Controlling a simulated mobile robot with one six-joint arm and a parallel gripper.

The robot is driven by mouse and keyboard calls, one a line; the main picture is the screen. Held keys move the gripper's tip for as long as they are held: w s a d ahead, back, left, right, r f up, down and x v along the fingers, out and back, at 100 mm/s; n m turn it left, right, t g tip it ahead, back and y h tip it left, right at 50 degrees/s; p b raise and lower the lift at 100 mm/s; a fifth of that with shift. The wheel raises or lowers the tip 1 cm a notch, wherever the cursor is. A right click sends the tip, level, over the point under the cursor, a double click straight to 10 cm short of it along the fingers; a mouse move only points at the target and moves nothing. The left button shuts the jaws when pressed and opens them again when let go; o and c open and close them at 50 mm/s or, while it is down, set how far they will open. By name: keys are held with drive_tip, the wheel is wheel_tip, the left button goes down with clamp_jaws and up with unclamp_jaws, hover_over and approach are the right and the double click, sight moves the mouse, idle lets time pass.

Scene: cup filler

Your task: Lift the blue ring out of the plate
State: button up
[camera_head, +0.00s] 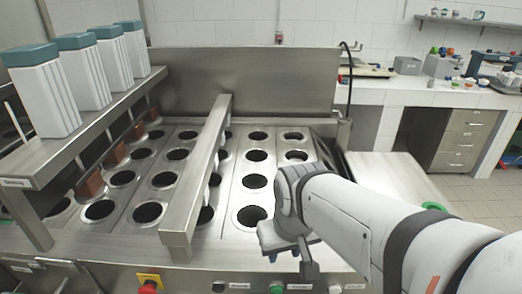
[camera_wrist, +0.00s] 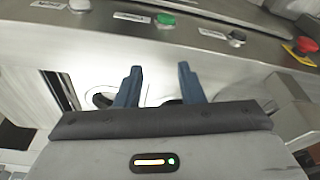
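I cannot make out a blue ring in either view. The metal plate (camera_head: 226,222) of the filler has rows of dark round holes with pale rims. My gripper (camera_head: 290,256) is over the front right part of the machine, near its front edge, and my arm comes in from the right. In the wrist view my gripper (camera_wrist: 160,78) shows two dark blue fingers standing apart with no object visible between them. Parts of round openings (camera_wrist: 102,97) show behind the fingers; the gripper body hides the rest.
A raised metal bar (camera_head: 197,178) crosses the plate. White containers with teal lids (camera_head: 97,72) stand on the left shelf. A green ring-like thing (camera_head: 434,206) lies on the right metal surface, partly behind my arm. A red knob (camera_head: 148,287) and buttons line the front panel.

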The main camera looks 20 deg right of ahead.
drive_tip(key=shift+w+d+r, duration=0.15)
drive_tip(key=shift+w+r, duration=0.05)
drive_tip(key=w+d+r+n+g+p, duration=0.1)
drive_tip(key=w+d+r+n+p, duration=0.25)
drive_tip(key=w, duration=0.65)
drive_tip(key=w+d+r+n+g+p, duration=0.1)
drive_tip(key=w+d+n+p, duration=0.2)
drive_tip(key=w+d+n, duration=0.35)
drive_tip(key=w+d+f+n, duration=0.1)
drive_tip(key=w, duration=0.2)
drive_tip(key=w+d+f+n+p, duration=0.1)
drive_tip(key=w+d+n, duration=0.1)
drive_tip(key=w+d+f+n, duration=0.1)
drive_tip(key=w, duration=0.2)
drive_tip(key=shift+w+d+f+n+g+p, duration=0.2)
drive_tip(key=shift+w+d+n+g+p, duration=0.1)
drive_tip(key=shift+w+d+p, duration=0.1)
wheel_tip(320, 180, down, 8)
drive_tip(key=shift+d+r+p, duration=0.15)
drive_tip(key=shift+p, duration=0.7)
drive_tip(key=shift+c, duration=0.3)
clamp_jaws()
